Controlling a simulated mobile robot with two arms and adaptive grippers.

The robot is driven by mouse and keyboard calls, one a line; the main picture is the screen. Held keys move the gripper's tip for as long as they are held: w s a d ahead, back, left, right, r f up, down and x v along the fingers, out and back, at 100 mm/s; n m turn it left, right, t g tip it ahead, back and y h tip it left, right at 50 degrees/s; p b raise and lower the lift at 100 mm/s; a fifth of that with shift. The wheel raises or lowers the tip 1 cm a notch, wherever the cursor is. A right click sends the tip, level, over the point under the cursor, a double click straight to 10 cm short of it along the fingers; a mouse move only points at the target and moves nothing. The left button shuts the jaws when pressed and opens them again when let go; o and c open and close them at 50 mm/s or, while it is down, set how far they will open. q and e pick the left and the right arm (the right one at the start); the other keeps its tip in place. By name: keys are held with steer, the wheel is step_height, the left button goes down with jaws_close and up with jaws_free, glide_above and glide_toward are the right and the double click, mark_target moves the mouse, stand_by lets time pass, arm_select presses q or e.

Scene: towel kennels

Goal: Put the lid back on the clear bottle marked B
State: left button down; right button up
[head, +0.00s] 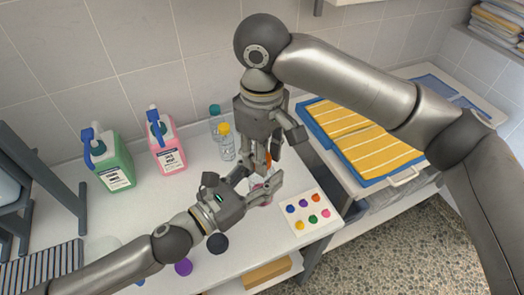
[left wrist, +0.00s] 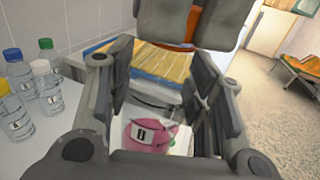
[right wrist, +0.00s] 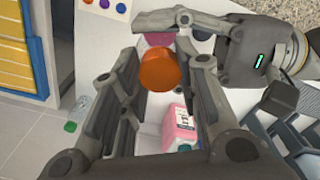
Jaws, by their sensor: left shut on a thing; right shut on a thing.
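My left gripper (head: 262,186) is shut on a small clear bottle (head: 261,199) that looks pinkish, low over the white table. Its label (left wrist: 143,132) shows between the fingers in the left wrist view, too small to read surely. My right gripper (head: 268,160) points down from above, shut on an orange lid (right wrist: 160,72). The lid also shows in the left wrist view (left wrist: 190,27). The lid is above the bottle; the fingers hide the bottle's mouth, so I cannot tell whether they touch.
Capped clear bottles (head: 226,148) stand behind the grippers. A pink jug (head: 168,148) and a green jug (head: 112,165) stand at the back left. A card with coloured dots (head: 311,230) lies to the right. Dark and purple discs (head: 183,267) lie in front. Folded yellow towels (head: 370,140) lie at the right.

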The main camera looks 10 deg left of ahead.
steer(key=m, duration=0.5)
steer(key=o, duration=1.2)
steer(key=shift+r, duration=0.1)
step_height(320, 180, up, 12)
steer(key=shift+f, duration=0.1)
steer(key=shift+w, duration=0.15)
